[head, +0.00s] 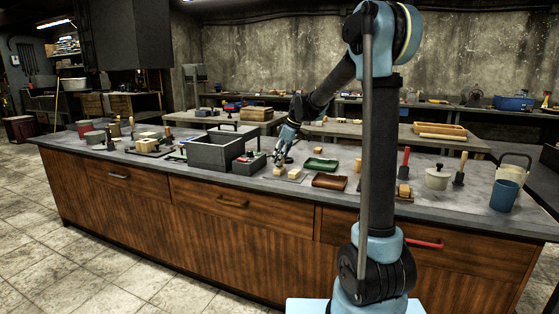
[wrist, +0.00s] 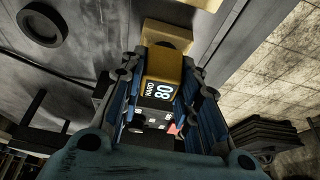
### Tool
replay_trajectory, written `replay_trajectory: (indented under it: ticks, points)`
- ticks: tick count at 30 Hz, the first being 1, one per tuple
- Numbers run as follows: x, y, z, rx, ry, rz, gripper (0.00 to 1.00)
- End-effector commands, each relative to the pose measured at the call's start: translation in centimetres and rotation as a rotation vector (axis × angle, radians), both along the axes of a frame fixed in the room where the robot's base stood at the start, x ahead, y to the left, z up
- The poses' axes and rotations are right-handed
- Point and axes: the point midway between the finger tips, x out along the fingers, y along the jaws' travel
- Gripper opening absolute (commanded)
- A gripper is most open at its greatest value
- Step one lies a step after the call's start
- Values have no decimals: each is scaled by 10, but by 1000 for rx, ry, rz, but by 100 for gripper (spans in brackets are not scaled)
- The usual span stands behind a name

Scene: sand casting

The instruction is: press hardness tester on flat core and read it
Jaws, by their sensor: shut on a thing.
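My gripper (head: 281,157) points down over the bench, and its blue fingers (wrist: 158,98) are shut on the hardness tester (wrist: 162,68). The tester is a yellow and dark block, and its display reads "HARD 80". A pale tan flat core (wrist: 168,34) lies right at the tester's far end in the wrist view. The two appear to meet, but the contact itself is hidden by the tester. In the head view, small tan blocks (head: 294,174) lie on a dark plate below my gripper; the tester is too small to make out clearly there.
A grey open box (head: 212,152) stands left of my gripper. A green tray (head: 320,164) and a brown tray (head: 329,182) lie to the right. Further right are a white lidded pot (head: 437,178) and a blue bucket (head: 504,195). The bench's front edge is close.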

Motion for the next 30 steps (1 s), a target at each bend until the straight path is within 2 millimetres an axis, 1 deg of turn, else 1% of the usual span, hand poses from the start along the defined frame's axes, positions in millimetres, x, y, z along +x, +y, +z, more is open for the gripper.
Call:
replay_trajectory:
  ticks: [30]
  points:
    - [0,0,64,1,0,0,7]
